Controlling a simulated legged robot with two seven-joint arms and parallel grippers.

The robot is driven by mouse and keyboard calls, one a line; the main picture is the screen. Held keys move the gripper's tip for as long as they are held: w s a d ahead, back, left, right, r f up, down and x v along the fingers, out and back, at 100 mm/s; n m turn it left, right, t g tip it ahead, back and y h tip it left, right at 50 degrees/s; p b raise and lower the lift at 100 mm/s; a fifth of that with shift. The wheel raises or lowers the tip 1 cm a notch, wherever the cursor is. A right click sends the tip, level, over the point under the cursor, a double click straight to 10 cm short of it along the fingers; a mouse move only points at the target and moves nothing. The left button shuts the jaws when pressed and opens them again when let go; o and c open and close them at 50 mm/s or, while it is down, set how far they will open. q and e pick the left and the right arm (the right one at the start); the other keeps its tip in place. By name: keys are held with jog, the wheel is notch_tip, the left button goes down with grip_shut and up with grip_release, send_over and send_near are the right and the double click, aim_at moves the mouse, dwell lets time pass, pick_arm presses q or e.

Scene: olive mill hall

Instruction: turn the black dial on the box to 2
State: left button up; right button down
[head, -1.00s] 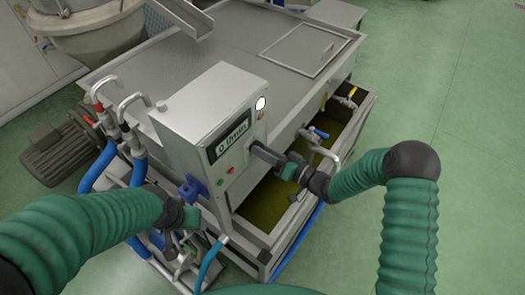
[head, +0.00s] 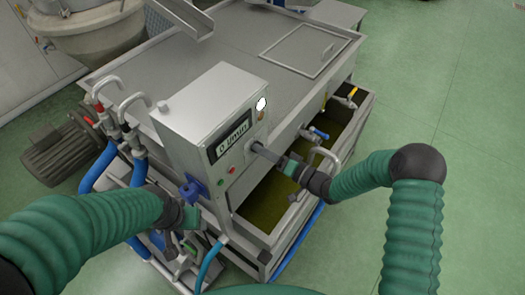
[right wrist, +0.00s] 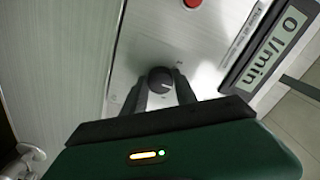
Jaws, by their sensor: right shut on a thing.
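The metal box (head: 207,110) stands upright at the front of the steel tank, with a display (head: 231,137) reading 0 l/min. The black dial (right wrist: 160,78) is on its front panel, seen in the right wrist view. My right gripper (head: 257,149) reaches the panel from the right. In the right wrist view its two fingers (right wrist: 163,90) are shut on the dial, one on each side. The dial's numbers and pointer are too small to read surely. My left gripper (head: 190,216) hangs left of the box, apart from it; its finger opening is unclear.
A red button (right wrist: 193,2) sits near the dial. Blue hoses (head: 100,166) and red-handled valves (head: 92,120) lie left of the box. An open trough (head: 270,200) and a pipe with a blue valve (head: 320,134) are below and beside my right arm. Green floor is free at right.

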jog(key=shift+w+d, duration=0.1)
jog(key=shift+d, duration=0.1)
jog(key=c, duration=1.3)
grip_release()
jog(key=o, duration=0.3)
jog(key=shift+o, duration=0.2)
jog(key=shift+d, duration=0.1)
jog(key=shift+d, duration=0.1)
jog(key=b+v, duration=0.4)
jog(key=v, duration=1.2)
jog(key=shift+d, duration=0.35)
